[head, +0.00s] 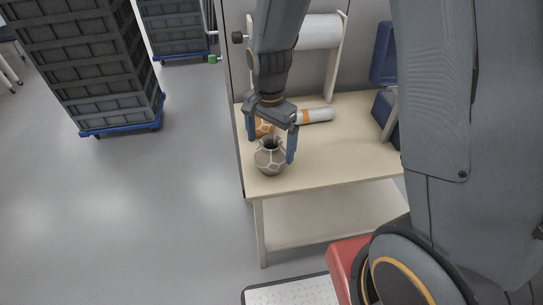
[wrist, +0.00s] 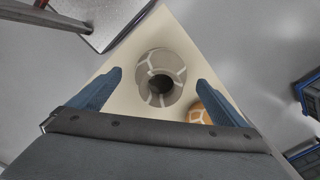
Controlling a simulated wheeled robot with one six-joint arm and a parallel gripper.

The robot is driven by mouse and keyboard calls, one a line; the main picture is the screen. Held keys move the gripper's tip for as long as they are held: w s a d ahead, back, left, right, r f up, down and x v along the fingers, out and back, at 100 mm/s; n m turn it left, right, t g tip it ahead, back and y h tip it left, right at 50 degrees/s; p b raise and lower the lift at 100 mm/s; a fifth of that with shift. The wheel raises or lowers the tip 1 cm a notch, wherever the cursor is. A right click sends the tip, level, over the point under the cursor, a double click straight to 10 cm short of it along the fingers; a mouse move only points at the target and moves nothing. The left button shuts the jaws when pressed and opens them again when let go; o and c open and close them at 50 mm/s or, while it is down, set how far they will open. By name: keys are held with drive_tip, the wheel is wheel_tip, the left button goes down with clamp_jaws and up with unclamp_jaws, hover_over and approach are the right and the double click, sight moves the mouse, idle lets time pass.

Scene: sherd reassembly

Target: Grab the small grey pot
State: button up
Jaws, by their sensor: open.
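The small grey pot (head: 270,158) stands upright near the front left corner of the table, with pale lines over its body and a dark round mouth. In the wrist view the grey pot (wrist: 174,66) lies ahead of and between my fingers, apart from both. My gripper (head: 270,150) is open and empty over the table, with its blue fingers pointing down. In the wrist view my gripper (wrist: 161,82) has its fingers wide apart. An orange pot (head: 264,128) with pale lines is just behind the grey one, partly hidden by my gripper.
The pots stand on a pale table (head: 325,165). A white roll with an orange band (head: 314,116) lies behind them. Blue bins (head: 384,60) are at the back right, and a larger white roll (head: 318,32) is at the back. Stacked grey crates (head: 85,60) stand on the floor at left.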

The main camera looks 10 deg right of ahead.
drive_tip(key=shift+w+d+f+p, duration=0.15)
drive_tip(key=shift+f+p, duration=0.2)
drive_tip(key=shift+f, duration=0.9)
drive_tip(key=shift+w+f+p, duration=0.15)
drive_tip(key=shift+f+p, duration=0.15)
drive_tip(key=shift+f, duration=0.95)
drive_tip(key=c, duration=1.5)
drive_tip(key=shift+r, duration=0.1)
